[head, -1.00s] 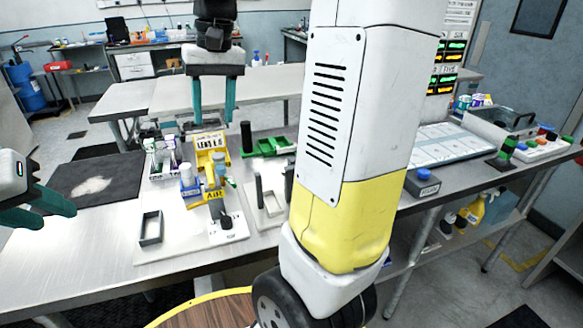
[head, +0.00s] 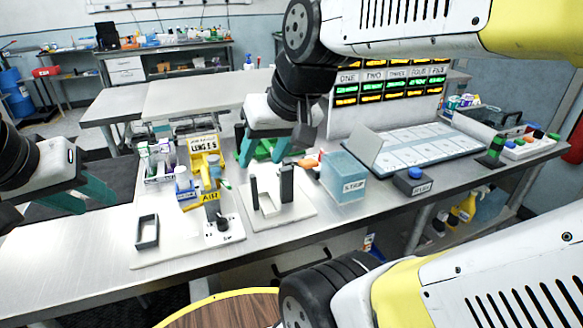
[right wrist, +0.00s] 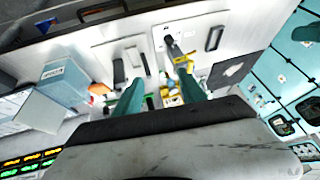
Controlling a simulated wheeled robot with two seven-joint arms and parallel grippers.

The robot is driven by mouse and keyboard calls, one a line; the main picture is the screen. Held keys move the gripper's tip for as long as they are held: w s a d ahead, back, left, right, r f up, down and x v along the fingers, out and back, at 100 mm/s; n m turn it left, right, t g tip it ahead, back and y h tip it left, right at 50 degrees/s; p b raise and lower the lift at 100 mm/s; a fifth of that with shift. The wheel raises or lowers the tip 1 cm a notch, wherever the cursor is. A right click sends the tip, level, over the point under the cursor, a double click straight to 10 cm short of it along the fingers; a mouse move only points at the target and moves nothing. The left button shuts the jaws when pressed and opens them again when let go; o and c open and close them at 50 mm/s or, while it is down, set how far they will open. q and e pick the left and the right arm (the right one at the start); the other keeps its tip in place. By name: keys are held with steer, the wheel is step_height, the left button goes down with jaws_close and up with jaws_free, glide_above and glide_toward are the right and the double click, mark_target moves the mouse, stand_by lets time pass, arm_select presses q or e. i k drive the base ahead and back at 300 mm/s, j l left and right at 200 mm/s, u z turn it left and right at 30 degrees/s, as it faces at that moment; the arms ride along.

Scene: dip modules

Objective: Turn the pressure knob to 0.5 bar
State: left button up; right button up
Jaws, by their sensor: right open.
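The black pressure knob (head: 223,223) sits on a white panel (head: 226,238) at the front of the bench, below the yellow AIR label (head: 210,197). A dark knob also shows on the white panel in the right wrist view (right wrist: 168,41), beyond the fingertips. Its scale is too small to read. My right gripper (head: 263,150) is open and empty, above and behind the panel and apart from the knob. Its teal fingers are spread in the right wrist view (right wrist: 160,90). My left gripper (head: 90,188) hangs empty at the left, its fingers apart.
A white plate with dark uprights (head: 286,185) and a bluish box (head: 343,178) stand to the right. A bottle rack (head: 160,165) and yellow LENS stand (head: 204,147) are behind. The bench's front left is clear.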

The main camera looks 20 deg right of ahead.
mark_target(222, 225)
steer(key=k+l, duration=0.1)
steer(key=k, duration=0.3)
steer(key=k+l, duration=0.15)
steer(key=k, duration=0.25)
